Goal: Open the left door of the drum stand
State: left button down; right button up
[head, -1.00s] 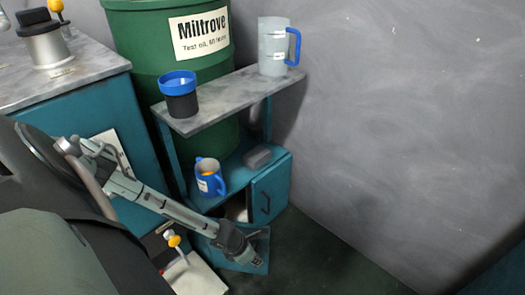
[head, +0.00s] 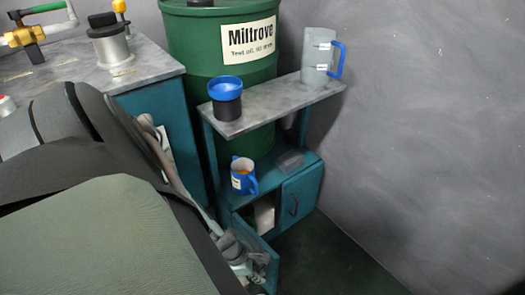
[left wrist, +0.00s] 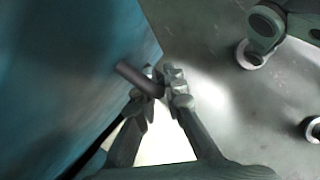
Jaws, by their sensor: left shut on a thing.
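The drum stand is a teal cabinet with a grey stone top shelf (head: 265,108). Its left door (head: 256,245) stands swung out from the front, and the opening (head: 264,213) shows a pale thing inside. The right door (head: 300,195) is closed, with a dark handle. My left gripper (head: 254,268) is at the left door's outer side, partly hidden by my arm. In the left wrist view, my left gripper (left wrist: 160,98) is shut on the dark bar handle (left wrist: 136,77) of the teal door (left wrist: 70,75). My right gripper is not in view.
A blue-lidded black jar (head: 225,98) and a clear jug (head: 319,56) stand on the top shelf. A blue mug (head: 243,176) and a grey block (head: 290,160) are on the lower shelf. A green drum (head: 215,55) stands behind. Floor (head: 335,260) right of the door is clear.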

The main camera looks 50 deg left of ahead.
pick_arm(q)
jog(key=shift+a, duration=0.1)
dwell(0.3)
jog(key=c, duration=1.9)
grip_release()
jog(key=shift+s+r, duration=0.1)
jog(key=v, duration=1.2)
